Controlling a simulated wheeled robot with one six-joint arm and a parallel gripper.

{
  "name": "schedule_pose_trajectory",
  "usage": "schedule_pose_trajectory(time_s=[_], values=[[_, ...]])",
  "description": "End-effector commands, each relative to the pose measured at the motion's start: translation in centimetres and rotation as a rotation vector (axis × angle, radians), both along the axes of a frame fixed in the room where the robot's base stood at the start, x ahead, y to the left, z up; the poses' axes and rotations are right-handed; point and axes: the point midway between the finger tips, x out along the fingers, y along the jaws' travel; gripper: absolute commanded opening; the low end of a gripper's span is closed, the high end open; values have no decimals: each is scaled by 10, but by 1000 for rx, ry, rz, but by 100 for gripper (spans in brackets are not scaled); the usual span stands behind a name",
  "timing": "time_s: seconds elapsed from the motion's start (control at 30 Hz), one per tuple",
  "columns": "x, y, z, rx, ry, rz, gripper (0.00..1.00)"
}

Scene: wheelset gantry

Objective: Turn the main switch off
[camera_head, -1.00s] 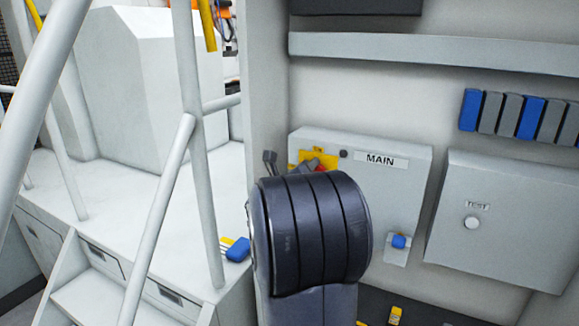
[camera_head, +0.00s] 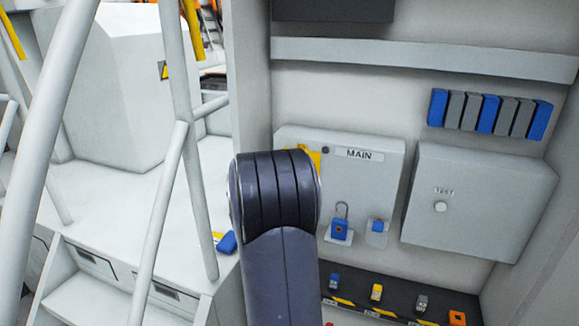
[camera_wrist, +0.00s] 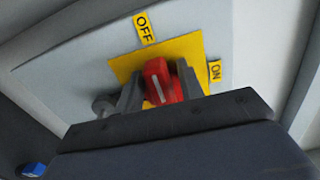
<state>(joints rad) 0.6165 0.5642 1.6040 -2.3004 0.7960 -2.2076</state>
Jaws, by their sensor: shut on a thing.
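The MAIN box (camera_head: 385,182) is on the back wall in the head view. Its yellow switch plate (camera_head: 315,158) shows only at an edge, because my dark arm covers the rest. In the wrist view, the red main switch knob (camera_wrist: 168,92) sits on the yellow plate (camera_wrist: 195,50). The OFF label (camera_wrist: 145,27) is above the plate and the ON label (camera_wrist: 215,72) is at its right. The knob's white mark runs roughly toward OFF. My gripper (camera_wrist: 159,87) is shut on the knob, with a finger on each side. My gripper is hidden in the head view.
Right of the MAIN box is a TEST box (camera_head: 480,205) with a round button. A blue padlock (camera_head: 340,229) and a blue item (camera_head: 378,226) are below the MAIN label. A shelf (camera_head: 420,60) runs above. White railings (camera_head: 180,150) stand at left.

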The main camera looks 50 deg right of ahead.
Motion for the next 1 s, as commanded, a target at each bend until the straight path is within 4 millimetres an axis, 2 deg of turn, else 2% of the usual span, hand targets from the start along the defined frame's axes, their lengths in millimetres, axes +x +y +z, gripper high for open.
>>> schedule_pose_trajectory(time_s=[0.6, 0.63, 0.7, 1.0], values=[[1, 1, -3, -15, 44, 2, 0], [1, 1, -3, -15, 44, 2, 37], [0, 1, -3, -16, 43, 2, 42], [-1, 4, -2, -16, 41, 2, 42]])
